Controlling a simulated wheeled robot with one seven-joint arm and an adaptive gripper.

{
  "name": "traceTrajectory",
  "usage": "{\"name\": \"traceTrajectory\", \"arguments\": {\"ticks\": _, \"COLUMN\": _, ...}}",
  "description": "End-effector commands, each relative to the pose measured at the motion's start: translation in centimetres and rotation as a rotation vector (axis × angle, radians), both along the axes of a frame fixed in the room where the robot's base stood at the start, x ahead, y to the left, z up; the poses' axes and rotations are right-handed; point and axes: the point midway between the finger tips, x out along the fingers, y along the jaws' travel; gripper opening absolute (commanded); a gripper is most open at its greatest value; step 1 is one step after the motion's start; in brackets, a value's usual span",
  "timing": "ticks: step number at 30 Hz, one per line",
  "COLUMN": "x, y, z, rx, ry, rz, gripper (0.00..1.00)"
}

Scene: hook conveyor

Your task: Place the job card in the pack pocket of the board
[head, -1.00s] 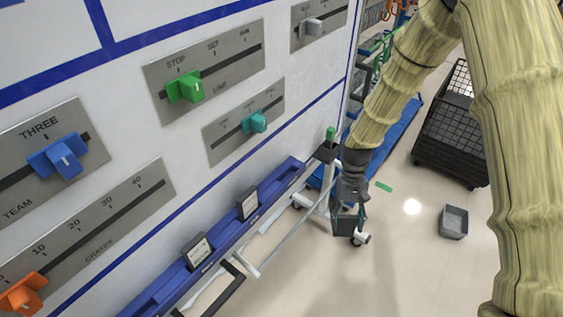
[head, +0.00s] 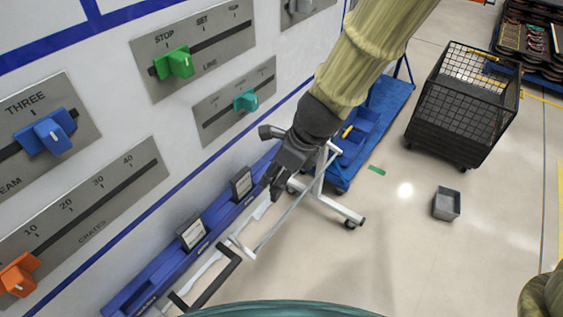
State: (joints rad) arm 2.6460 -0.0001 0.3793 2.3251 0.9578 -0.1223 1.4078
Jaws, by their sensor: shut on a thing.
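The white board (head: 90,110) fills the left of the head view. A blue rail (head: 150,278) runs along its lower edge. Two small dark framed cards with pale faces stand at this rail, one nearer (head: 193,232) and one farther (head: 241,183). Their lettering is too small to read, so I cannot tell which place is the pack pocket. My gripper (head: 274,182) is dark and points down beside the rail, just right of the farther card. It is shut on the job card, which the fingers and the viewing angle hide; I cannot tell whether it touches the rail.
Slider plates with green (head: 175,63), teal (head: 246,100), blue (head: 45,133) and orange (head: 18,275) knobs project from the board. A white wheeled frame (head: 335,207) stands by the rail. A black mesh cart (head: 465,105) and grey bin (head: 447,204) stand right, with clear floor between.

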Motion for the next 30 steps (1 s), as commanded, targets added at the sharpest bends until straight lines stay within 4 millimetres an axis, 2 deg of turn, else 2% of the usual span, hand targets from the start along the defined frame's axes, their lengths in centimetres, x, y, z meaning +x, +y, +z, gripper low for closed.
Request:
{"name": "traceTrajectory", "arguments": {"ticks": 4, "x": -0.8, "y": 0.0, "z": 0.8, "rx": 0.0, "ry": 0.0, "rz": -0.13, "gripper": 0.33}}
{"name": "traceTrajectory", "arguments": {"ticks": 8, "x": -0.1, "y": 0.0, "z": 1.0, "rx": -0.001, "ry": 0.0, "rz": -0.167, "gripper": 0.33}}
{"name": "traceTrajectory", "arguments": {"ticks": 27, "x": 12.3, "y": -0.5, "z": 0.0, "rx": 0.0, "ry": 0.0, "rz": -0.164, "gripper": 0.33}}
{"name": "traceTrajectory", "arguments": {"ticks": 30, "x": 13.8, "y": -0.5, "z": -0.2, "rx": -0.001, "ry": -0.001, "rz": -0.164, "gripper": 0.33}}
